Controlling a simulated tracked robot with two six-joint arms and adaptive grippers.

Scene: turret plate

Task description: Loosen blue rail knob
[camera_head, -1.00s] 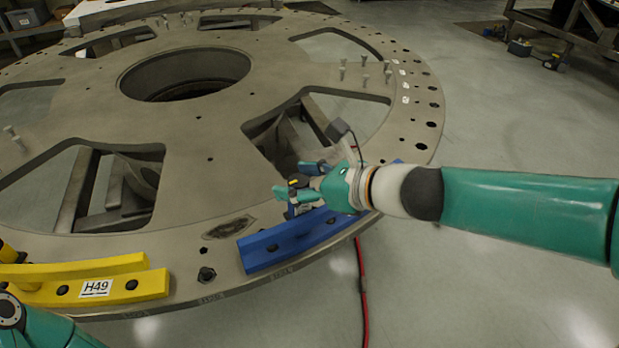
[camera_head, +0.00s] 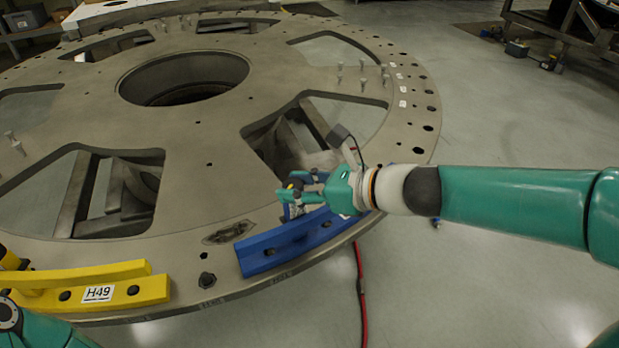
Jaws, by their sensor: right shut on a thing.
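The blue rail (camera_head: 262,256) lies along the near edge of the turret plate (camera_head: 180,210). My right gripper (camera_head: 291,190) is at the far side of the rail's right half, reaching in from the right. Its teal fingers are shut on the rail's knob, a small dark part with a bit of yellow (camera_head: 293,184) showing between them. The fingers and wrist hide most of the knob and the rail's right end. Part of my left arm shows at the bottom left corner; its gripper is not in view.
Large cutouts open behind my right gripper. A red cable (camera_head: 361,290) hangs below the plate edge.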

